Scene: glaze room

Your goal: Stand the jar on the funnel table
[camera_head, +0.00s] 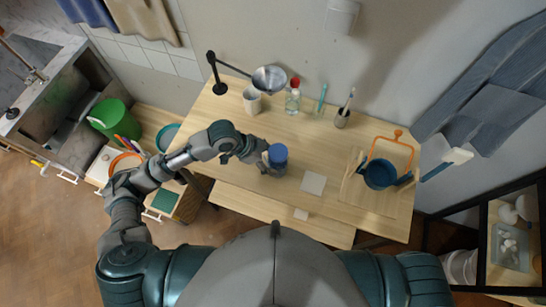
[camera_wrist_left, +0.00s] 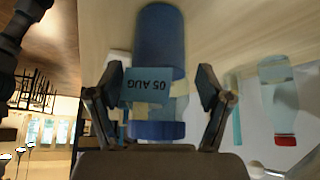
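The jar (camera_head: 277,155), with a dark blue top, is at the front part of the wooden table. It also shows in the left wrist view (camera_wrist_left: 158,40), with a blue label reading "05 AUG" upside down. My left gripper (camera_head: 262,160) is at the jar's left side. In the left wrist view its fingers (camera_wrist_left: 160,95) are spread on both sides of the jar, with a gap visible at the right finger. The funnel table (camera_head: 330,150) carries a metal funnel (camera_head: 269,79) on a black stand. Whether the jar touches the tabletop is hard to see. My right gripper is not visible.
A white cup (camera_head: 252,100) is under the funnel, beside a red-capped bottle (camera_head: 293,97) and a brush pot (camera_head: 342,118). A pale square tile (camera_head: 313,183) lies right of the jar. Bare tabletop lies behind the jar.

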